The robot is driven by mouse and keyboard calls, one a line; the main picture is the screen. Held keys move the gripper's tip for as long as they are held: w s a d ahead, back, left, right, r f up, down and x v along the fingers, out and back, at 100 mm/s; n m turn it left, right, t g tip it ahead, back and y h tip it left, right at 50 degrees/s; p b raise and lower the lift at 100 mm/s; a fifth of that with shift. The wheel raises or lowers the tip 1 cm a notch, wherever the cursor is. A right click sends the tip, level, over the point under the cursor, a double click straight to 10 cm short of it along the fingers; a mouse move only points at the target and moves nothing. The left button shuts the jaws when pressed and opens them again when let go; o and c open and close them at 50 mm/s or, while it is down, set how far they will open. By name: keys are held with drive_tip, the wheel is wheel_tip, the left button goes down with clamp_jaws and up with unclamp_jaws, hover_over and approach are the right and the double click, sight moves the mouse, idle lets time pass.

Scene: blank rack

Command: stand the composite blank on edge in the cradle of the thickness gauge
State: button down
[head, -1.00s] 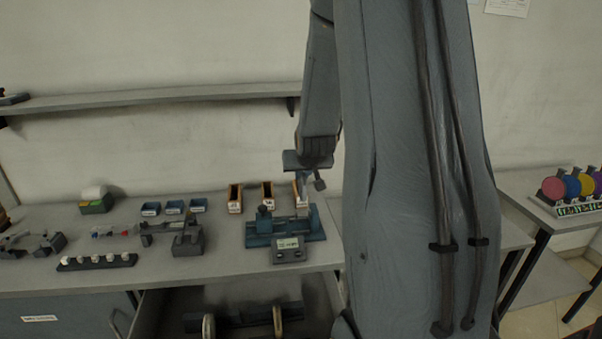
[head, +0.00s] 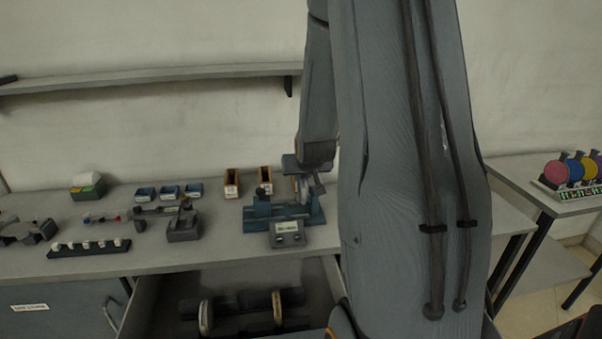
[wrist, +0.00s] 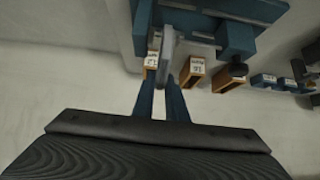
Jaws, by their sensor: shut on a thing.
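The thickness gauge (head: 262,211) is a blue bench fixture with a grey display box (head: 288,232) in front. My gripper (head: 304,180) is over the right part of the gauge, shut on a pale disc-shaped blank (head: 299,187). In the wrist view, the gripper (wrist: 164,88) has the blank (wrist: 167,48) edge-on between its two blue fingers. The blank reaches up to the gauge (wrist: 235,38) there. Whether its lower edge touches the cradle is hidden.
An open drawer below the bench holds a dark rack (head: 240,303) with pale discs. Orange-fronted bins (head: 231,183) and blue trays (head: 168,192) stand behind. A grey instrument (head: 184,226) stands left. Coloured discs (head: 556,173) stand on the right side table.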

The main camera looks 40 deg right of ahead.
drive_tip(key=shift+f+b, duration=0.95)
drive_tip(key=shift+f, duration=0.8)
drive_tip(key=c, duration=1.7)
unclamp_jaws()
drive_tip(key=shift+s, duration=0.1)
drive_tip(key=shift+b+v, duration=0.7)
drive_tip(key=shift+v, duration=3.2)
drive_tip(key=shift+a, duration=0.1)
drive_tip(key=s+a+f+n+g+y, duration=0.1)
drive_tip(key=s+a+f+g, duration=0.1)
drive_tip(key=s+a, duration=0.3)
drive_tip(key=s+a+f+n+g+y, duration=0.1)
drive_tip(key=s+a, duration=0.3)
drive_tip(key=a, duration=0.7)
drive_tip(key=s+a+f+n+g+y, duration=0.2)
drive_tip(key=s+a, duration=0.3)
drive_tip(key=a, duration=0.3)
drive_tip(key=shift+s+a+f+n+g, duration=0.35)
drive_tip(key=shift+n+g, duration=0.25)
drive_tip(key=shift+g, duration=0.2)
